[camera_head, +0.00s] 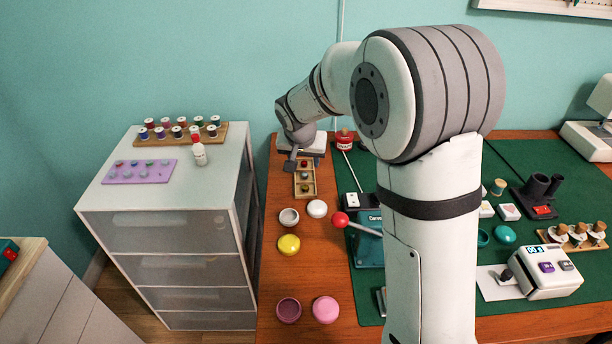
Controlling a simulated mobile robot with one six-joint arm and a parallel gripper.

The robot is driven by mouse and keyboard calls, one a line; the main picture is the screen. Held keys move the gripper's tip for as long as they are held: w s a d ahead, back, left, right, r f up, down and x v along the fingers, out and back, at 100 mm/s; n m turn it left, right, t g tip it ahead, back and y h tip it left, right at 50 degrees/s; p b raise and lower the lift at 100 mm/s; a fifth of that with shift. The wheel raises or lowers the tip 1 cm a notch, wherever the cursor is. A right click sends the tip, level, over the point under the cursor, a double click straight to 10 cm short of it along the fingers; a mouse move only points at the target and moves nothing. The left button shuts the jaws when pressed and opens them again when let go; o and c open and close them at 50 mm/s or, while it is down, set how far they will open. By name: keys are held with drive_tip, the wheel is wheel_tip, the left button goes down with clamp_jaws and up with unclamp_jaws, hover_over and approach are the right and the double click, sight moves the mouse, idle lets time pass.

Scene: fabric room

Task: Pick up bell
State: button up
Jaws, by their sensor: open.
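No bell can be picked out with certainty. My gripper (291,163) is at the far left end of the wooden table, pointing down, small and dark in view. It is open, and nothing shows between its fingers. It is beside a small wooden tray (305,192) with compartments holding small round pieces. A pale, flat-topped device (313,148) stands just behind it, partly hidden by the arm. A red round container with a light label (344,141) stands to the right of that device. My arm hides part of the table's middle.
A drawer cabinet (165,215) stands left of the table, bearing thread spools, a purple tray (139,172) and a small bottle (199,153). Round pots, including a yellow one (289,245) and a pink one (326,309), line the table's left side. A red-knobbed lever (340,219) sticks up nearby.

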sight(305, 174)
drive_tip(key=shift+w+a+f, duration=0.15)
drive_tip(key=shift+w+f, duration=0.45)
drive_tip(key=shift+w+a+f, duration=0.15)
drive_tip(key=shift+w+f, duration=0.45)
drive_tip(key=x, duration=0.5)
drive_tip(key=shift+s+d+f, duration=0.1)
drive_tip(key=shift+f, duration=0.45)
